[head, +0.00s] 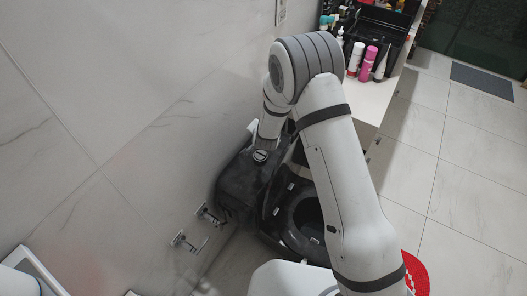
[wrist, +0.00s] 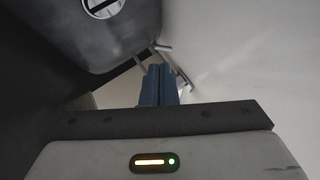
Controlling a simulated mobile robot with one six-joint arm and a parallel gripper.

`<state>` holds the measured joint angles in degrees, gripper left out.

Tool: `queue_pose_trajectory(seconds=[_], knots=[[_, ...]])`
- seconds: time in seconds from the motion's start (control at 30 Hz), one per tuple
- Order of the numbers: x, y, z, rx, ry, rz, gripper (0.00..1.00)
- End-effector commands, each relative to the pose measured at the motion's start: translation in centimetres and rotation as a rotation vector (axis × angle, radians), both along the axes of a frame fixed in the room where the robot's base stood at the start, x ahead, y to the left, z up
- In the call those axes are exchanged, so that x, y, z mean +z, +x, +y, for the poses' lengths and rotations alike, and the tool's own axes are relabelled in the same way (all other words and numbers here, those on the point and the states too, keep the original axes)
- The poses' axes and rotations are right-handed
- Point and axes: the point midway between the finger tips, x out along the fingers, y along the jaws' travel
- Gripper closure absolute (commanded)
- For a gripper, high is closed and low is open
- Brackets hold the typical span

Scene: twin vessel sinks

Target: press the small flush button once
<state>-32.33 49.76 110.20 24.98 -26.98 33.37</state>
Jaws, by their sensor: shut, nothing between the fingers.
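The black toilet tank (head: 240,182) stands against the marble wall, with a round chrome flush button (head: 261,156) on its top. In the wrist view the flush button (wrist: 103,6) is at the top left, cut by the frame edge, with a dark bar across it. I cannot tell which part is the small one. My gripper (wrist: 159,68) shows in the wrist view with its blue fingers shut together and empty. The fingertips appear to the right of the button and apart from it. In the head view the fingers are hidden near the tank's far end.
The open toilet bowl (head: 306,216) is right of the tank. Metal valves (head: 205,213) stick out of the wall at the tank's near side. A counter (head: 369,98) with bottles stands behind. A red mat (head: 416,272) lies at the lower right.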

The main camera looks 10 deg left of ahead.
Motion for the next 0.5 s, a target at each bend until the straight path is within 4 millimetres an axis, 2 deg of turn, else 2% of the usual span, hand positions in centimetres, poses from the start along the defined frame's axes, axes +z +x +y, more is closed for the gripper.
queue_pose_trajectory(seconds=[0.27,0.5], knots=[[-2.4,0.0,-0.2,-0.003,-0.001,0.002,1.0],[-5.8,0.0,-0.2,-0.003,-0.001,0.003,1.0]])
